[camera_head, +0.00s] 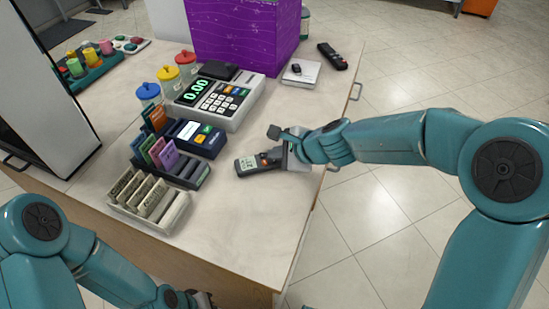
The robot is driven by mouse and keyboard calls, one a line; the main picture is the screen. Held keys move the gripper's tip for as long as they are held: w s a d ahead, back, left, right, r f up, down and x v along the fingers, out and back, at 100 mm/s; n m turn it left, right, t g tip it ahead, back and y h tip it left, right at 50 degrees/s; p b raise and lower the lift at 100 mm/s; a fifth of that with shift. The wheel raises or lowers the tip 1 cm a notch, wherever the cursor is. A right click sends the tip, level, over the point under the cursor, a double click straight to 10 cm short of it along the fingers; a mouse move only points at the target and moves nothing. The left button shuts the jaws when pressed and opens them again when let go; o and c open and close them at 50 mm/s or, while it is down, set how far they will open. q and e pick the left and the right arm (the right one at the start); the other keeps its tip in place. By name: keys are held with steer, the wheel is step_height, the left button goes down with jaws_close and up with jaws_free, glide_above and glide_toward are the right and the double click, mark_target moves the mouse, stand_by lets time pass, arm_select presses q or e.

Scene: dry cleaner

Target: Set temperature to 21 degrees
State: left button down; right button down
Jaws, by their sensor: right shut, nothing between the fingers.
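A dark remote control (249,165) with a small lit display and orange-red buttons lies flat on the counter, near its right side. The display digits are too small to read surely. My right gripper (275,133) is shut and empty, right at the remote's right end and partly covering it; I cannot tell whether it touches. My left gripper (203,300) is at the bottom edge, mostly cut off, low in front of the counter, and its fingers cannot be made out.
A cash register (225,100), a card terminal (196,137), a card rack (185,172) and a beige stamp tray (150,203) stand left of the remote. Another dark remote (332,56) lies at the back right. The counter (245,235) is clear in front.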

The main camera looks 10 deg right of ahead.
mark_target(277, 163)
steer(key=shift+r+p, duration=0.5)
steer(key=shift+r, duration=0.2)
step_height(277, 163, up, 5)
steer(key=p, duration=0.5)
stand_by(0.5)
